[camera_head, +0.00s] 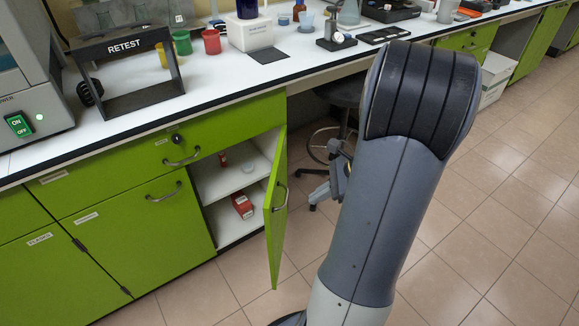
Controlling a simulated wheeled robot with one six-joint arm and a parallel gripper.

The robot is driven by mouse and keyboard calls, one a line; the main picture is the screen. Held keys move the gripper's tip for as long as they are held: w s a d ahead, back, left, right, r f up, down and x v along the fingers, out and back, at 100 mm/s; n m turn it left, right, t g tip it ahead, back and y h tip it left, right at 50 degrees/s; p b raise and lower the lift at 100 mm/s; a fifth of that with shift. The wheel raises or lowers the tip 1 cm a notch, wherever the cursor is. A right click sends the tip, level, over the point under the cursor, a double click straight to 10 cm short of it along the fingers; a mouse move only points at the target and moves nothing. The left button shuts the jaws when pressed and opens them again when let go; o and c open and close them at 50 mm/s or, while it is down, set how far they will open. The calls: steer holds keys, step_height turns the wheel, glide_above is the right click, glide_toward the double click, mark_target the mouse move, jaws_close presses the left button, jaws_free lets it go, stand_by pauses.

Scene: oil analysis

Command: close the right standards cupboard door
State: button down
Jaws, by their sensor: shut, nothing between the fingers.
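The green right cupboard door (276,228) stands wide open, swung out from the right side of its cupboard. A metal handle (283,196) is on its face. The open cupboard shows white shelves (222,184). A red box (243,206) sits on the lower shelf, and a small red bottle (223,159) and a white round item (248,167) sit higher up. My gripper (319,193) is to the right of the door, apart from it in the picture. It is shut and empty, and my arm hides part of it.
A closed green drawer (205,148) is above the opening, and a closed green door (142,235) is left of it. A dark stool (345,92) stands under the counter behind my arm. The tiled floor (480,235) at right is clear.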

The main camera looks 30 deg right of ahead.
steer(key=d+r+m, duration=0.1)
steer(key=d, duration=0.2)
steer(key=b, duration=0.3)
glide_toward(271, 205)
steer(key=shift+t, duration=0.4)
steer(key=shift+s+d+f+x, duration=0.1)
steer(key=shift+x, duration=0.95)
steer(key=shift+s+d+f+x, duration=0.1)
steer(key=shift+x, duration=0.95)
steer(key=shift+d+f+x, duration=0.1)
steer(key=shift+f+x, duration=0.05)
steer(key=shift+x, duration=0.9)
steer(key=shift+a, duration=0.1)
